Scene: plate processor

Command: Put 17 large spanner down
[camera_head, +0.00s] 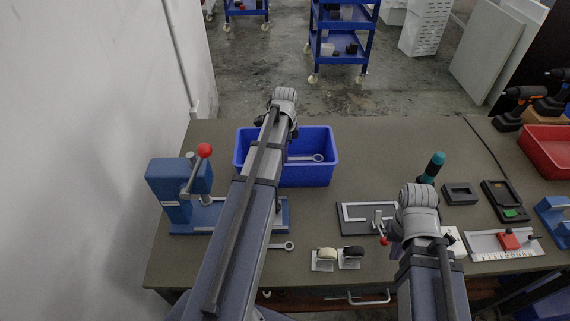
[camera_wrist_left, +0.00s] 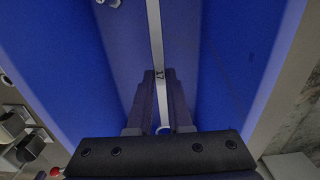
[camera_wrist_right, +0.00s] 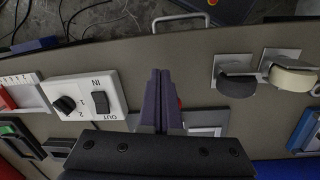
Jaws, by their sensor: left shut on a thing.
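The large spanner (camera_wrist_left: 157,40), marked 17, is a long pale metal bar running between the fingers of my left gripper (camera_wrist_left: 160,78), which is shut on it. Around it are the walls of the blue bin (camera_wrist_left: 215,60). In the head view, the blue bin (camera_head: 312,176) stands on the table, and a ring spanner end (camera_head: 318,158) shows in it to the right of my left arm; the left fingers are hidden there. My right gripper (camera_wrist_right: 160,75) is shut and empty above the table front. I cannot tell whether the spanner touches the bin floor.
A red bin (camera_head: 548,155) is at the right.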

